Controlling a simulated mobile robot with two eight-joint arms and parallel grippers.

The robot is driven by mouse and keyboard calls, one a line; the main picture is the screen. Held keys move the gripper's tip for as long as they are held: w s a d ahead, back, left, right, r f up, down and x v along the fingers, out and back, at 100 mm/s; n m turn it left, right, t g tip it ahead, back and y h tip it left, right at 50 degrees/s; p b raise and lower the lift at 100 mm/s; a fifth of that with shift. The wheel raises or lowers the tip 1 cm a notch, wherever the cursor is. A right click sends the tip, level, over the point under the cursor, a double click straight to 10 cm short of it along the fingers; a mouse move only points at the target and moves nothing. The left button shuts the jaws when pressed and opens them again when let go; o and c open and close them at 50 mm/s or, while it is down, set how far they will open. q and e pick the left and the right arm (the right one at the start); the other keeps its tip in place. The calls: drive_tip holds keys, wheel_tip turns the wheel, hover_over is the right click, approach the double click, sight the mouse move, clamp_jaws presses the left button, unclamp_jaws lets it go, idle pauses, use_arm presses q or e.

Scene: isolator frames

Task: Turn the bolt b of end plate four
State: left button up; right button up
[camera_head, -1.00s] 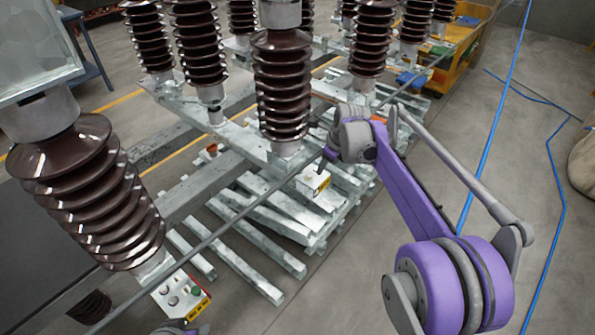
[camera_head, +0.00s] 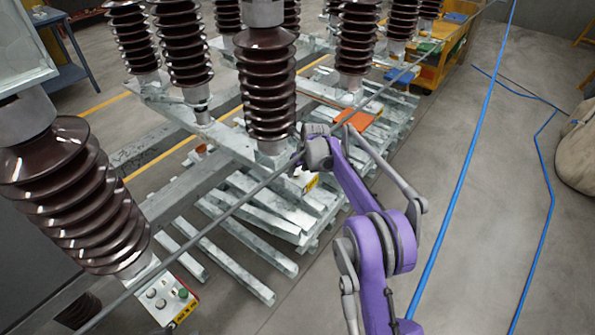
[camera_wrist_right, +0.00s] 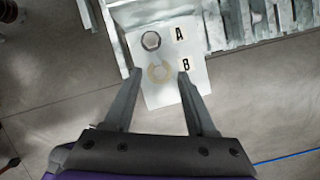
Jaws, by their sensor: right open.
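An end plate (camera_wrist_right: 172,95), pale metal, fills the upper middle of the right wrist view. A hex bolt (camera_wrist_right: 151,40) sits beside the letter A. My left gripper is not in view.
Ribbed brown insulators (camera_head: 268,90) stand on metal beams. A thin grey rod (camera_head: 215,235) crosses the scene diagonally. Metal bars (camera_head: 230,262) lie below. Floor at right is open, with blue lines (camera_head: 480,120).

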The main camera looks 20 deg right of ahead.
drive_tip(key=shift+w+f, duration=0.15)
drive_tip(key=shift+f, duration=0.2)
clamp_jaws()
idle(0.4)
